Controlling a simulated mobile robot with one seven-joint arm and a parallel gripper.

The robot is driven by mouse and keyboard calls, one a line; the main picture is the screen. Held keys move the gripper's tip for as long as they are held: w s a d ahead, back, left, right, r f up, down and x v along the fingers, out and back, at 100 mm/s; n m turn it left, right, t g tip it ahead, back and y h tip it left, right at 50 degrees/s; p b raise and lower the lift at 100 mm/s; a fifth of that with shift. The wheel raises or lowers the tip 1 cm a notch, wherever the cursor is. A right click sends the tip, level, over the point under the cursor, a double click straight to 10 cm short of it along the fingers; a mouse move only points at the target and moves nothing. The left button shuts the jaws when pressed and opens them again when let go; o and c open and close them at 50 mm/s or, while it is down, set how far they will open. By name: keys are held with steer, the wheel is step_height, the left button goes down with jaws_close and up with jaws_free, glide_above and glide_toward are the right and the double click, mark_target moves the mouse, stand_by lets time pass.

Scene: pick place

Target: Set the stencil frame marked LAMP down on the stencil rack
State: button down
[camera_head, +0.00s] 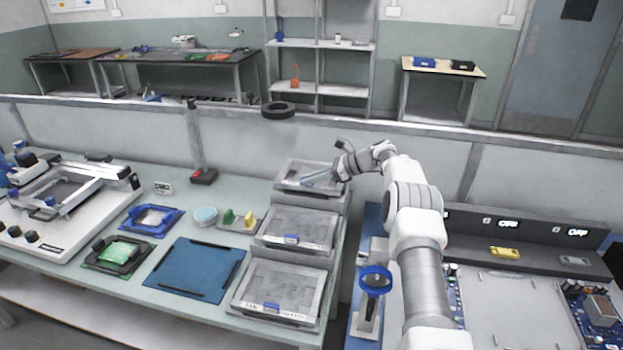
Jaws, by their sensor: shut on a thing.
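My gripper (333,172) is at the back of the bench, shut on the rear stencil frame (290,181), a grey frame with a pale panel, near its right side. That frame sits at or just above the top step of the grey stepped stencil rack (342,212); I cannot tell whether it touches. Two similar frames lie on the lower steps, a middle one (298,228) and a front one (285,283), each with a blue tab. The front label is too small to read surely, and I see no readable LAMP mark on the held frame.
Left of the rack are a blue mat (198,273), a green board in a black frame (116,252), a blue frame (152,219) and a white printer (62,215). A blue ring-topped tool (374,280) stands right of the rack, near my arm.

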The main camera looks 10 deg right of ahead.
steer(key=shift+f+b, duration=0.3)
steer(key=shift+f, duration=0.05)
stand_by(0.4)
stand_by(0.3)
steer(key=c, duration=0.8)
jaws_free()
steer(key=c, duration=0.3)
steer(key=shift+r, duration=0.1)
steer(key=shift+r+p, duration=2.15)
steer(key=shift+r, duration=1.25)
